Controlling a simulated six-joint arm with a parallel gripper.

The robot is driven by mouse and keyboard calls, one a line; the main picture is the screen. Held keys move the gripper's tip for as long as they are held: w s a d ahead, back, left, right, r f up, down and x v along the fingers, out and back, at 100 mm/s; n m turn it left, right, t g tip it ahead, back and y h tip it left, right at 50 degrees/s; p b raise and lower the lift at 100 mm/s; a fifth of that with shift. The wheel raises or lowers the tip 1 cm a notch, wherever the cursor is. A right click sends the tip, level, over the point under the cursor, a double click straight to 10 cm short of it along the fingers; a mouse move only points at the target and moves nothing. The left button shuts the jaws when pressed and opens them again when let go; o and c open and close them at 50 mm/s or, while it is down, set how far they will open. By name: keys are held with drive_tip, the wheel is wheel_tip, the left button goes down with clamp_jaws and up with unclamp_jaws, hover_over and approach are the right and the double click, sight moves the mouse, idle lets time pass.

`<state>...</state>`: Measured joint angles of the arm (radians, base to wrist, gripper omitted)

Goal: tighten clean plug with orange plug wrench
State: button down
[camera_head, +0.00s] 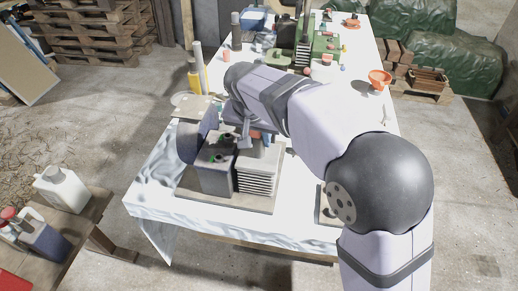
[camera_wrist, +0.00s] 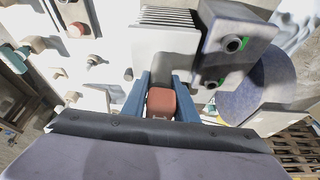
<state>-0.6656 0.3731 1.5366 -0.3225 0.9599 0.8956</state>
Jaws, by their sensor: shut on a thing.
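My gripper (camera_wrist: 160,86) has blue fingers shut on an orange-red block-shaped part, which I take to be the orange plug wrench (camera_wrist: 162,103). In the head view a bit of orange (camera_head: 257,135) shows at my gripper, mostly hidden by my arm. The wrench's far end is hidden. Just beyond the fingers is a grey machine block (camera_head: 215,176) with a stack of pale fins (camera_head: 257,181) beside it. Its face carries two dark round fittings with green marks, upper (camera_wrist: 233,44) and lower (camera_wrist: 211,83) in the wrist view. I cannot tell which is the clean plug.
The machine stands on a base plate on a white-covered table (camera_head: 155,195). Yellow and grey bottles (camera_head: 194,80) stand behind it at left. An orange funnel (camera_head: 379,77) and green machinery (camera_head: 322,45) are farther back. A white jug (camera_head: 63,190) stands on a side bench.

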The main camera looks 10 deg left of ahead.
drive_tip(key=shift+s, duration=0.1)
drive_tip(key=shift+a+r+p, duration=0.1)
drive_tip(key=shift+r+p, duration=1)
drive_tip(key=shift+r, duration=0.35)
drive_tip(key=shift+r, duration=0.1)
drive_tip(key=shift+r+p, duration=1.65)
drive_tip(key=shift+r, duration=0.35)
drive_tip(key=n+y, duration=0.1)
drive_tip(key=n, duration=0.3)
drive_tip(key=shift+y, duration=0.3)
drive_tip(key=shift+n+y+p, duration=0.35)
drive_tip(key=shift+n+y, duration=0.05)
drive_tip(key=shift+n, duration=0.6)
drive_tip(key=shift+g, duration=0.3)
